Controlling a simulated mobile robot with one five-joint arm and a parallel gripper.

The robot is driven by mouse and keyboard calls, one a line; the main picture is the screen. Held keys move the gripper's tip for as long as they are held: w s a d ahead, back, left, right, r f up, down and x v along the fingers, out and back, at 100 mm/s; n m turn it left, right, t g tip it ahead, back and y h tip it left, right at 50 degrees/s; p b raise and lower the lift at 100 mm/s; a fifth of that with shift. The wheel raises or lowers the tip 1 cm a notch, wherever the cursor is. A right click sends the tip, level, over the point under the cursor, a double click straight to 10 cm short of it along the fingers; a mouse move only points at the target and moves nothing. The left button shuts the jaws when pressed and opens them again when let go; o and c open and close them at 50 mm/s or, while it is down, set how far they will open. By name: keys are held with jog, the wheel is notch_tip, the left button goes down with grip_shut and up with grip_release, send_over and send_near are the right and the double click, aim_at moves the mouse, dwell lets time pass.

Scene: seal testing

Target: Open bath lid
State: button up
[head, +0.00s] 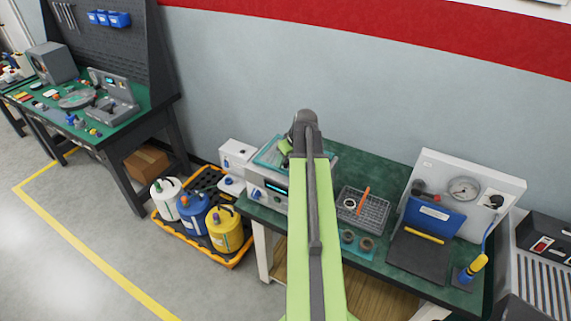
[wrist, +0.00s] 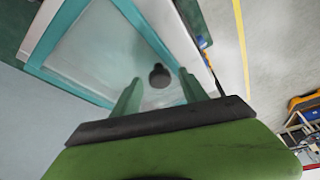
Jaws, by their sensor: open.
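The bath (head: 268,191) is a white box with a front panel at the left end of the green bench, partly hidden by my arm. Its lid (head: 268,154) has a teal rim and lies across the top. In the wrist view the lid (wrist: 88,52) shows a pale, see-through panel within the teal frame. A round black knob (wrist: 159,76) stands on the panel. My gripper (wrist: 160,80) is open, its two green fingers on either side of the knob in the picture. Whether they touch it or reach its depth I cannot tell. In the head view most of my gripper is hidden behind my arm.
A wire basket (head: 374,221) and a gauge panel (head: 470,187) stand to the right on the bench (head: 378,160). A white box (head: 236,154) is left of the bath. Jugs stand in a floor tray (head: 237,262). The wall is close behind.

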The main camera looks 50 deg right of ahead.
jog(key=shift+c, duration=0.4)
grip_shut()
dwell(0.8)
